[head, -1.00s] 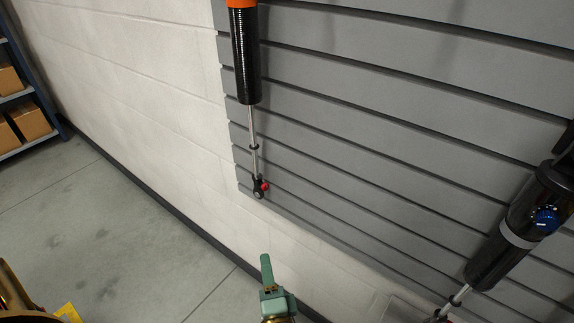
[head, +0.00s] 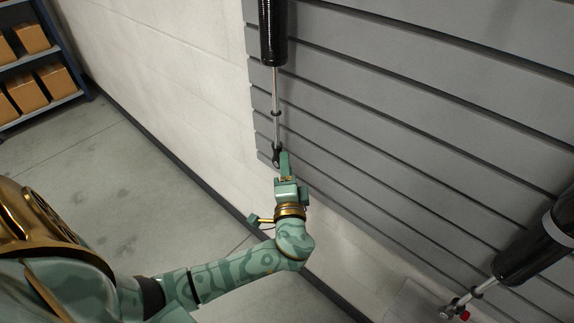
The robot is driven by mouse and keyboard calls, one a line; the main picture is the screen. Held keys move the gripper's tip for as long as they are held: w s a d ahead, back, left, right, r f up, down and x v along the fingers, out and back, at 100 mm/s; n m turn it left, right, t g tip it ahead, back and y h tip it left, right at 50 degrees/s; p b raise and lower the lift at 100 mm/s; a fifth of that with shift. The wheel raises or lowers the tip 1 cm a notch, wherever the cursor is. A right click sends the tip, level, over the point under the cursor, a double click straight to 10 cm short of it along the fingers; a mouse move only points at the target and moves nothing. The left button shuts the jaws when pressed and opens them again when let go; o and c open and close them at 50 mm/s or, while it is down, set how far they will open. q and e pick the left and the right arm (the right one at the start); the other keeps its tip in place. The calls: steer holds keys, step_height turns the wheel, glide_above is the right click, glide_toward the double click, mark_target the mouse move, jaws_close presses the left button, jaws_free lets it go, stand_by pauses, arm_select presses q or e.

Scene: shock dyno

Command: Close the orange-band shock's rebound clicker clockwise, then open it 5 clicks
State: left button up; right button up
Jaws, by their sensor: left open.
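The orange-band shock (head: 273,35) hangs on the grey slatted wall panel at the top middle. Its black body, thin silver shaft and lower eye (head: 276,157) show; its orange band is out of the picture. The red clicker at its lower end cannot be seen, and my left gripper covers that spot. My left gripper (head: 285,160) is open and overlaps the right side of the lower eye in the picture. I cannot tell whether it touches the clicker. My right gripper is not in view.
A second shock (head: 535,245) with a pale band hangs at the lower right, with a red knob (head: 464,315) at its lower end. The grey slatted panel (head: 420,130) fills the right. A blue shelf with boxes (head: 55,85) stands at the far left. Grey floor is open between.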

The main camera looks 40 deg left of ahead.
arm_select(q)
steer(key=shift+w+a+r, duration=0.1)
steer(key=shift+w+a, duration=0.4)
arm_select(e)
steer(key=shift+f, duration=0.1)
arm_select(q)
jaws_close()
